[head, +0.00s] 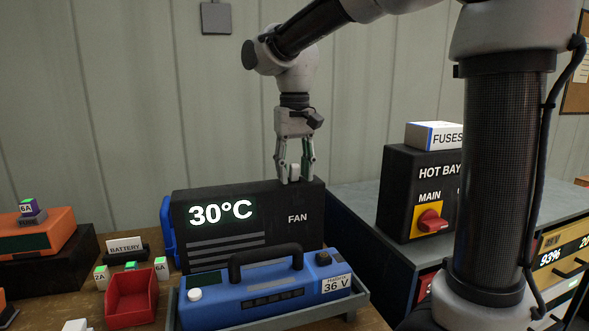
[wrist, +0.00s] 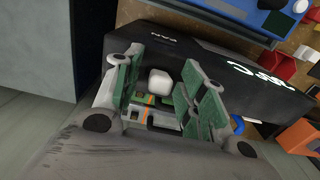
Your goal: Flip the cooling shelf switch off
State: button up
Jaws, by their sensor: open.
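The black cooling unit (head: 268,240) stands at the back of the wooden bench, with a lit "30°C" display (head: 221,212) and the label "FAN". A small white switch knob (head: 294,172) sticks up from its top near the right end. My gripper (head: 296,179) points down over it, its open fingers one on each side of the knob. In the wrist view the white knob (wrist: 159,80) shows between the green-padded fingers of my gripper (wrist: 160,85). I cannot tell whether a finger touches it. The knob's base is partly hidden.
A blue battery case (head: 262,299) marked 36 V, with a black handle, lies in a tray in front of the unit. A red bin (head: 132,297) and small labelled blocks are at the left. A black "HOT BAY" box (head: 408,206) with a red rotary switch (head: 432,220) stands right.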

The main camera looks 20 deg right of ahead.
grip_shut()
jog(key=shift+s+f+t, duration=0.1)
jog(key=shift+s+t, duration=0.1)
jog(key=shift+t, duration=0.5)
grip_release()
notch_tip(320, 180, up, 12)
jog(key=s, duration=0.1)
jog(key=shift+s, duration=0.25)
